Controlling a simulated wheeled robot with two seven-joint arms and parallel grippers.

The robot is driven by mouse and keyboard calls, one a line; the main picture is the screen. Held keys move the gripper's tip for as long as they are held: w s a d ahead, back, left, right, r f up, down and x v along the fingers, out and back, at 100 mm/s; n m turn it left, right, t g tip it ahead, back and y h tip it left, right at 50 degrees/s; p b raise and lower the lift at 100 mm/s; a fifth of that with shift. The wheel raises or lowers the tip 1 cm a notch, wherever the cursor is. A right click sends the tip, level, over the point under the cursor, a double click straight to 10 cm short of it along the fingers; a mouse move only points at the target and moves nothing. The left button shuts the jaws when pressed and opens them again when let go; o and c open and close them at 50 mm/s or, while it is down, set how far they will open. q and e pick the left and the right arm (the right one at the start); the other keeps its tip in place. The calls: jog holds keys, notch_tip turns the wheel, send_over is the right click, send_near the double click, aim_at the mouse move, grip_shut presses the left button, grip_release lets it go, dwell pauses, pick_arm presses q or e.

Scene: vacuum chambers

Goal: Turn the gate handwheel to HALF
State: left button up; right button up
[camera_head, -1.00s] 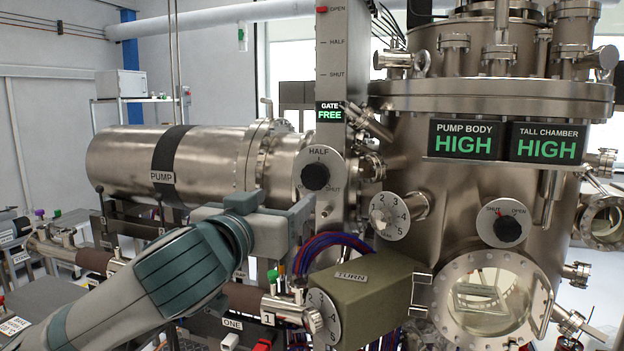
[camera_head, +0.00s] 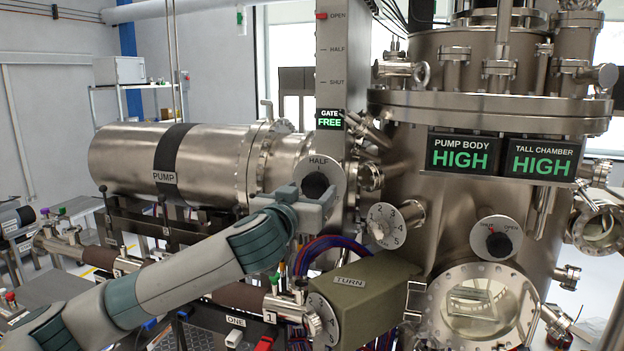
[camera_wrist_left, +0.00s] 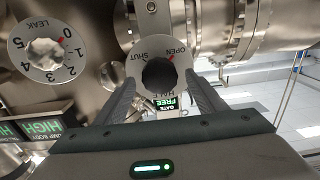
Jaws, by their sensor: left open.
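The gate handwheel is a black round knob (camera_head: 315,185) on a pale dial marked HALF at its top, set on the grey column. In the left wrist view the knob (camera_wrist_left: 160,74) sits in front of the jaws, and a red mark on the dial lies by the word OPEN. My left gripper (camera_head: 312,203) is open in front of the dial and covers its lower part. Its fingers (camera_wrist_left: 162,98) stand one on each side of the knob; I cannot tell whether they touch it. The red pointer (camera_head: 321,16) on the column scale is at OPEN. The right gripper is not in view.
A GATE FREE display (camera_head: 329,119) is above the dial. A numbered leak dial (camera_head: 384,226) is close to the right, with an olive TURN box (camera_head: 365,290) below. The pump cylinder (camera_head: 205,160) lies left. The chamber displays (camera_head: 465,155) read HIGH.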

pick_arm(q)
jog(key=shift+p+x, duration=0.3)
jog(key=shift+x, duration=0.7)
jog(key=c, duration=1.1)
jog(key=shift+o, duration=0.2)
jog(key=shift+f, duration=0.1)
